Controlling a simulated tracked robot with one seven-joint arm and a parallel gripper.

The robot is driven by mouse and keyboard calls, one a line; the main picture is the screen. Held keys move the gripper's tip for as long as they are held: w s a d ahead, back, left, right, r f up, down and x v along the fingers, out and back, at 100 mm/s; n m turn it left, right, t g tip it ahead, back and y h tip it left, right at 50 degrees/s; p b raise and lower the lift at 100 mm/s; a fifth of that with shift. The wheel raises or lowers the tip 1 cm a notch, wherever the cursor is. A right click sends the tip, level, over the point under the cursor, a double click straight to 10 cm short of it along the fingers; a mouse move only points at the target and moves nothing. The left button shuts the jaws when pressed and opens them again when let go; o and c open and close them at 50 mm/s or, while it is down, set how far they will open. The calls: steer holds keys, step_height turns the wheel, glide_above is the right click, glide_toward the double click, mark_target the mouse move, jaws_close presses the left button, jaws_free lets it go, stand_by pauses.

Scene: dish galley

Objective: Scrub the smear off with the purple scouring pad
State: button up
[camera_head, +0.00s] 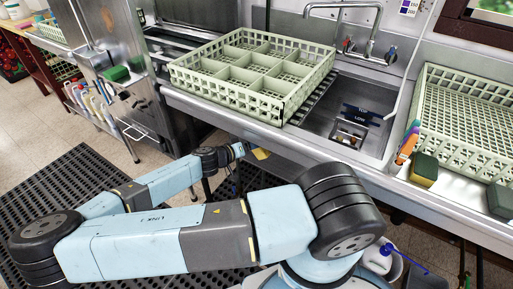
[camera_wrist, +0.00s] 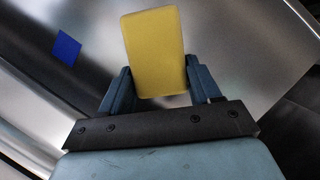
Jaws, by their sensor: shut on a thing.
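My gripper (camera_wrist: 158,82) is shut on a yellow pad or sponge (camera_wrist: 154,50), held between its two blue-grey fingers. Only a yellow face shows; I cannot see purple on it. In the head view my gripper (camera_head: 240,150) is by the counter's front edge, with the yellow pad (camera_head: 261,154) at its tip. A flat blue patch (camera_wrist: 66,48) shows on the steel surface in the wrist view, left of the pad and apart from it. I cannot tell whether it is the smear. No other clear smear shows.
A pale green dish rack (camera_head: 276,111) stands on the counter beside the sink (camera_head: 326,122). Another rack (camera_head: 463,115) stands at right. An orange and purplish item (camera_head: 407,146), a yellow-green sponge (camera_head: 424,169) and a dark green sponge (camera_head: 500,200) lie nearby.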

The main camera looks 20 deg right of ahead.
steer(key=shift+w+a+r, duration=0.1)
steer(key=shift+w+a, duration=0.15)
steer(key=shift+w, duration=0.4)
steer(key=s+a, duration=0.3)
steer(key=a, duration=0.1)
steer(key=shift+s+a, duration=0.35)
steer(key=shift+s, duration=0.05)
steer(key=shift+s+a, duration=0.9)
steer(key=shift+a, duration=0.3)
steer(key=shift+a, duration=0.1)
